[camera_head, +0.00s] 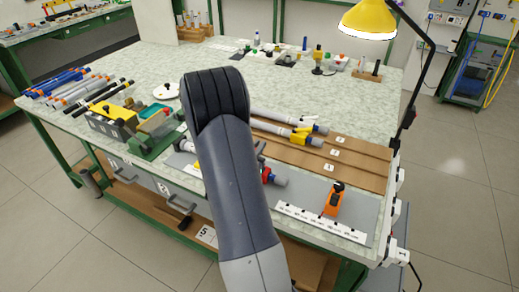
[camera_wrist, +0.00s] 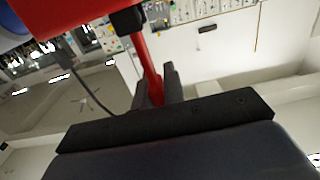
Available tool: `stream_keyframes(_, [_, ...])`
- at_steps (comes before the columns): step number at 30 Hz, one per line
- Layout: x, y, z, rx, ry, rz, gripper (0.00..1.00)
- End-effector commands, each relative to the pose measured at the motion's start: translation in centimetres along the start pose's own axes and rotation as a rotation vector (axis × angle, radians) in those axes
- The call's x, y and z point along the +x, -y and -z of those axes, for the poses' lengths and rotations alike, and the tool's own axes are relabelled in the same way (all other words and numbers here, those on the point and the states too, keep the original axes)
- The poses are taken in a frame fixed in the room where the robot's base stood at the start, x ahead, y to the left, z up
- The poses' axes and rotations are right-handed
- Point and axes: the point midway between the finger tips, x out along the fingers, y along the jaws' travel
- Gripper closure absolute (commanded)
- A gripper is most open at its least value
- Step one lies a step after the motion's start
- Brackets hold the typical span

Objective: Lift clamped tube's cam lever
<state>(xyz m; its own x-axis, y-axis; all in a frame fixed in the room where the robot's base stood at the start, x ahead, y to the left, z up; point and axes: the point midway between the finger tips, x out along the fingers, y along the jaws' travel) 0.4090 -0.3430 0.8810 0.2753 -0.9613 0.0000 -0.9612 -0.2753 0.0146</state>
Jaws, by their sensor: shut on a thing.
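In the wrist view, a red lever (camera_wrist: 148,66) runs from a black pivot up at a large red body (camera_wrist: 75,14) down between my gripper's fingers (camera_wrist: 156,88). My gripper is shut on the red lever near its lower end. In the head view, a grey tube (camera_head: 279,180) with a red and blue part (camera_head: 267,174) at its end shows just right of my arm, at the front of the bench. My arm hides the clamp, the lever and most of my gripper in that view. How far the lever is raised cannot be told.
An orange tool (camera_head: 334,199) stands by a white marked strip (camera_head: 312,222) at the bench's front right. The bench's middle (camera_head: 300,95) is clear.

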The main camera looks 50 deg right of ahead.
Motion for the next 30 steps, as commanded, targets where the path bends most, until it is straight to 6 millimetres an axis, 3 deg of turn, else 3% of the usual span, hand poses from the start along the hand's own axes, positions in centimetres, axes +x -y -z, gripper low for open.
stream_keyframes(8, [0.0, 0.1, 0.0, -0.003, 0.000, 0.003, 1.00])
stream_keyframes(9, [0.0, 0.1, 0.0, -0.003, 0.000, 0.003, 0.86])
stream_keyframes(16, [0.0, 0.1, 0.0, -0.002, 0.000, 0.002, 0.68])
stream_keyframes(25, [-0.3, 0.1, 0.0, -0.002, 0.001, 0.003, 0.67])
stream_keyframes(30, [-2.5, 0.2, -0.1, -0.003, 0.001, 0.006, 0.67])
